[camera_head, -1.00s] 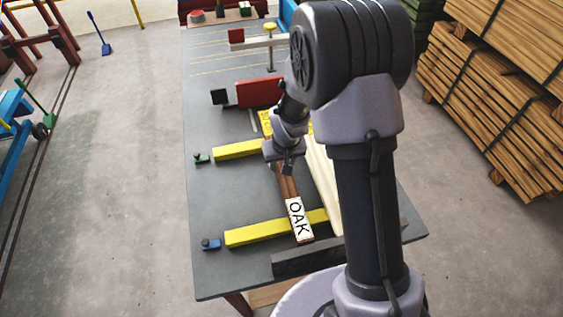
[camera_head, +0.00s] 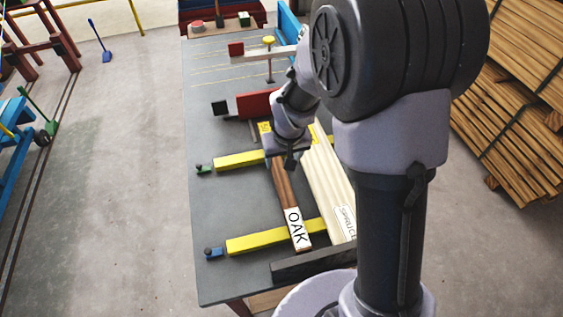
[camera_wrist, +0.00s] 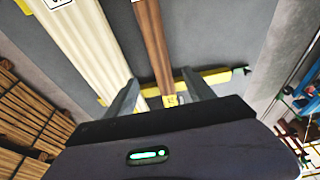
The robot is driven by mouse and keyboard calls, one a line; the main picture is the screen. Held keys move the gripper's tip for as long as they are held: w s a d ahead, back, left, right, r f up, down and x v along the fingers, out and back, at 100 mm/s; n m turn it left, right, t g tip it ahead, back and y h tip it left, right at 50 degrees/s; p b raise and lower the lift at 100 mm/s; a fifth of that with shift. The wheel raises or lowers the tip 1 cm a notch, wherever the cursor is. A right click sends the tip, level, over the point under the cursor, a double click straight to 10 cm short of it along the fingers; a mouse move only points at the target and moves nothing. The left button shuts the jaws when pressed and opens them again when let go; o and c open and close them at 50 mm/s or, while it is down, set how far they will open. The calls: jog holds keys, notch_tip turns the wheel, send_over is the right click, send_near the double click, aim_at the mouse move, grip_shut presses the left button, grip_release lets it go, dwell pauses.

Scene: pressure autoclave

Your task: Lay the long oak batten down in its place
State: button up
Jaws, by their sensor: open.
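The long oak batten (camera_head: 283,188) is dark brown with a white OAK label at its near end. It lies lengthwise on the table across two yellow bars (camera_head: 262,242) (camera_head: 238,160), left of a pale batten labelled SPRUCE (camera_head: 332,180). My gripper (camera_head: 289,164) is open over the oak batten's farther part. In the wrist view, the fingers (camera_wrist: 160,93) stand apart on either side of the oak batten (camera_wrist: 154,45). I cannot tell whether they touch it. My wrist hides part of the batten in the head view.
A dark stop bar (camera_head: 312,262) lies at the table's near edge. A red block (camera_head: 257,103) and a yellow-topped post (camera_head: 268,42) stand beyond my gripper. The table's left side (camera_head: 208,125) is mostly clear. Stacked timber (camera_head: 520,120) stands on the floor at right.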

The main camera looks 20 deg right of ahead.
jog(key=s+a+r+m+t, duration=0.1)
jog(key=s+r, duration=0.5)
jog(key=r, duration=0.3)
jog(key=s+a+r+m+t, duration=0.1)
jog(key=s+r+m, duration=0.1)
jog(key=s+r, duration=0.5)
jog(key=s+a+r+y, duration=0.1)
jog(key=s+r, duration=0.1)
jog(key=s, duration=0.2)
jog(key=s+a+r+m+y, duration=0.1)
jog(key=s+r, duration=0.1)
jog(key=s, duration=0.3)
jog(key=shift+s+r+t, duration=0.2)
jog(key=shift+r+t, duration=0.1)
jog(key=shift+r, duration=0.05)
jog(key=shift+f+b, duration=2.05)
